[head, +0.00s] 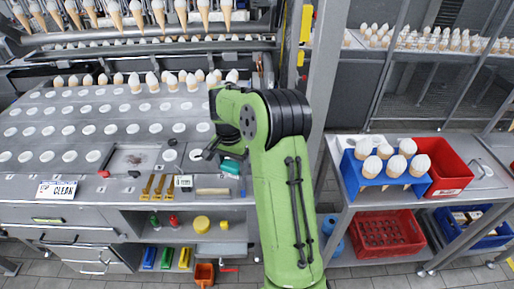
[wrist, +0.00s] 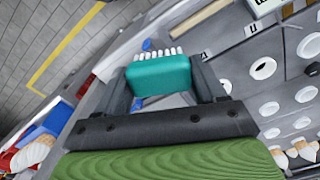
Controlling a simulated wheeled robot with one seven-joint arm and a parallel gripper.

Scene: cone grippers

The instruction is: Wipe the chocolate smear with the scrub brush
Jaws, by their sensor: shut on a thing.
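A teal scrub brush (head: 231,167) with white bristles is held in my gripper (head: 222,157), above the front right part of the steel work table (head: 90,193). In the wrist view the brush (wrist: 160,76) sits between the two dark fingers of my gripper (wrist: 163,72), its bristles pointing away from the palm. A small brown mark, likely the chocolate smear (head: 138,158), lies on a grey framed panel (head: 118,163) in the table, left of my gripper. I cannot make out the smear in the wrist view.
White-ringed holes cover much of the table. A CLEAN sign (head: 57,190), yellow tools (head: 153,185) and a wooden-handled item (head: 213,191) lie along its front edge. Cones stand along the back. At right, a blue cone holder (head: 364,184) and red bin (head: 448,170) stand beyond a grey post.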

